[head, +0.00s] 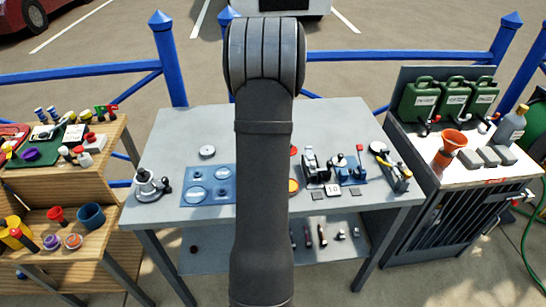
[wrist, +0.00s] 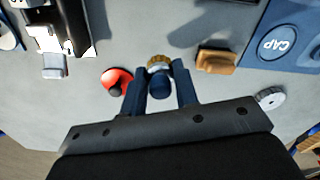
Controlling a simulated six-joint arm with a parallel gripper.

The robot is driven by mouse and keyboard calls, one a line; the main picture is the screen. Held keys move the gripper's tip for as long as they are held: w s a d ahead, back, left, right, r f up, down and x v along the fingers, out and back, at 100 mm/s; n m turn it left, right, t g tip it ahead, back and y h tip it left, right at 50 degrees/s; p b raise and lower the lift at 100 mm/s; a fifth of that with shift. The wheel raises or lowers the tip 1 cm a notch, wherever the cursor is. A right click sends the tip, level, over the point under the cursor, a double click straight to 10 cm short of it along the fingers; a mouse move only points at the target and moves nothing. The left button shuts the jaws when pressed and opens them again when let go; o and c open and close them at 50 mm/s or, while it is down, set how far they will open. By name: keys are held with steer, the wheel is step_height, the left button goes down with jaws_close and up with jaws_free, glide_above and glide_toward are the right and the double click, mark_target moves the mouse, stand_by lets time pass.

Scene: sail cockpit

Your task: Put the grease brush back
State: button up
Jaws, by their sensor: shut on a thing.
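In the wrist view my gripper (wrist: 161,76) is shut on a small dark blue piece with a round tan, ribbed or bristly end, which looks like the grease brush (wrist: 158,61). It sits between the two fingers, seen nearly end on, above the grey table (wrist: 130,30). Whether it touches the table cannot be told. In the head view my arm covers the middle of the table (head: 180,121), and the gripper and brush are hidden. I cannot make out the brush's storage place.
In the wrist view a red round piece (wrist: 116,80) lies left of the fingers. An orange-brown block (wrist: 217,61), a blue board marked CAP (wrist: 280,42) and a grey disc (wrist: 270,98) lie to the right. Wooden shelves (head: 85,187) and a cabinet (head: 440,220) flank the table.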

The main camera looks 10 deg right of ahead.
steer(key=shift+f, duration=1.95)
steer(key=shift+f, duration=0.15)
steer(key=o, duration=0.9)
steer(key=shift+o, duration=0.2)
step_height(320, 180, up, 12)
steer(key=shift+s+r, duration=0.1)
steer(key=shift+r, duration=0.05)
step_height(320, 180, down, 12)
steer(key=shift+r, duration=1.65)
